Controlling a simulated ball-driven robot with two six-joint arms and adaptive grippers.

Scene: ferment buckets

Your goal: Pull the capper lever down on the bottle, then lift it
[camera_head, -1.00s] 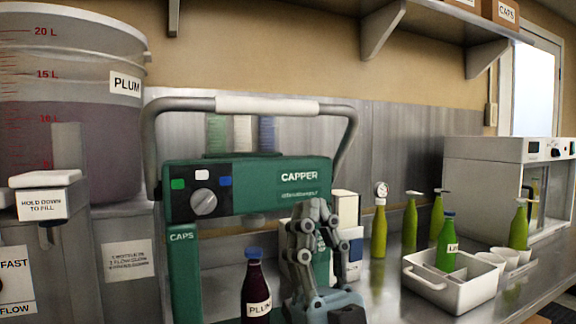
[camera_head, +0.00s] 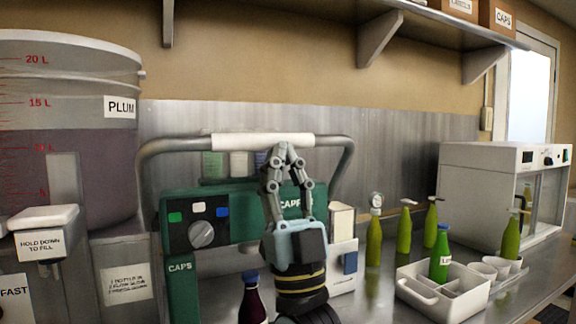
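The green capper (camera_head: 202,262) stands on the counter. Its lever is a grey bent bar with a white grip (camera_head: 230,142), up across the top of the machine. A dark bottle labelled PLUM with a blue cap (camera_head: 252,300) stands upright under the capper, its lower part cut off by the frame. My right gripper (camera_head: 288,148) points upward in front of the capper, its fingertips drawn together and overlapping the white grip. I cannot tell whether they touch it. The gripper hides part of the capper's front. My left gripper is not in view.
A large PLUM bucket (camera_head: 75,170) and a filler (camera_head: 48,245) stand at left. At right are a white caddy (camera_head: 415,290) with a green bottle (camera_head: 440,255), several yellow-green bottles (camera_head: 404,232) and a white cabinet (camera_head: 475,180). A shelf (camera_head: 440,22) runs above.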

